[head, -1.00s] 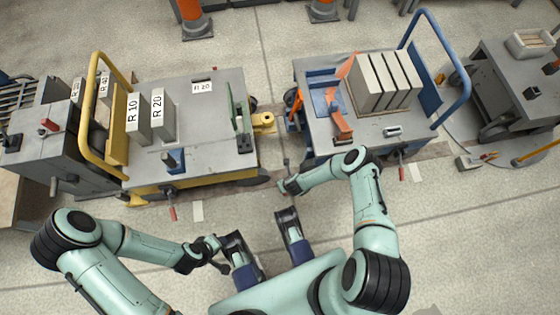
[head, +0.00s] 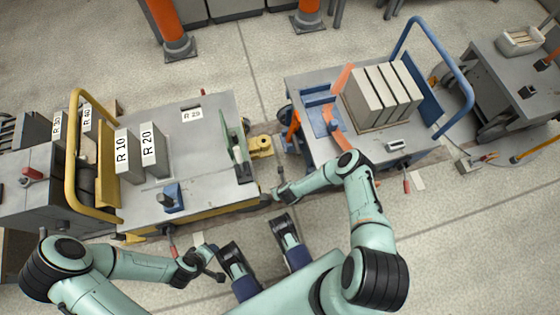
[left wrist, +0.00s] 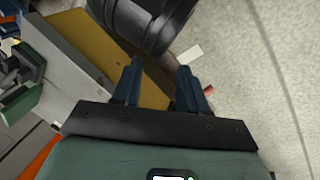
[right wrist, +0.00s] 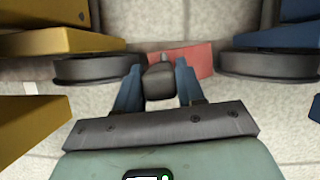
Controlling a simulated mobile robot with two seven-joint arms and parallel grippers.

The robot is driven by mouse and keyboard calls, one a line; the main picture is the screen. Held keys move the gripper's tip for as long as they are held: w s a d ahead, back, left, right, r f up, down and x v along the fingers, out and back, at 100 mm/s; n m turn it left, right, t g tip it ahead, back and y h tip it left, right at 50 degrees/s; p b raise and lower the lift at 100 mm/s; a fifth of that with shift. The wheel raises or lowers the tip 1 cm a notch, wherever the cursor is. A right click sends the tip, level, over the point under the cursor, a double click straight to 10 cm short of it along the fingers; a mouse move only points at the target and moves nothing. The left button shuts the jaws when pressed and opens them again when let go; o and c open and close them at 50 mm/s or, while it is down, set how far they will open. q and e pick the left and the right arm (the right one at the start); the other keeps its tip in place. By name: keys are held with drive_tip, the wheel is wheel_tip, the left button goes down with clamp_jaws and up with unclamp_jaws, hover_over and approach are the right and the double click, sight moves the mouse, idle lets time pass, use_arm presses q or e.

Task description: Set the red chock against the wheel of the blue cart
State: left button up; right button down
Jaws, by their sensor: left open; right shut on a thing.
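The blue cart (head: 305,90) stands right of centre in the head view. In the right wrist view its wheel (right wrist: 262,66) is at the right. The red chock (right wrist: 188,60) lies beside that wheel's left edge; I cannot tell if they touch. My right gripper (right wrist: 158,92) is shut on a dark grey handle-like part in front of the red block. In the head view the right gripper (head: 279,188) is low between the two carts, and the chock is hidden. My left gripper (left wrist: 157,72) is open and empty near the yellow cart's front side.
The yellow cart (head: 205,120) with grey blocks stands left; its wheel (right wrist: 98,70) faces the blue cart's wheel across a narrow gap. Its tow coupling (head: 261,146) points into the gap. Red levers (head: 406,185) hang from the carts' front sides. Floor in front is mostly clear.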

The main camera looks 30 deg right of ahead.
drive_tip(key=shift+f+b, duration=0.45)
drive_tip(key=shift+f, duration=0.3)
wheel_tip(320, 180, down, 2)
drive_tip(key=shift+w+f+b, duration=0.1)
drive_tip(key=shift+f+b, duration=0.15)
drive_tip(key=shift+b, duration=0.75)
wheel_tip(320, 180, down, 2)
drive_tip(key=shift+f+b, duration=0.15)
drive_tip(key=shift+b, duration=0.8)
use_arm(q)
drive_tip(key=s+a+f+g, duration=0.1)
drive_tip(key=s+a+f, duration=0.1)
drive_tip(key=f, duration=0.6)
drive_tip(key=shift+s+a+f+n+g+b, duration=0.2)
drive_tip(key=shift+s+a+n+g+b, duration=0.15)
drive_tip(key=shift+s, duration=0.45)
use_arm(e)
drive_tip(key=shift+f, duration=0.3)
use_arm(q)
drive_tip(key=shift+w+f+b, duration=0.1)
drive_tip(key=shift+f+b, duration=0.3)
use_arm(e)
drive_tip(key=shift+f, duration=0.6)
drive_tip(key=c, duration=0.6)
unclamp_jaws()
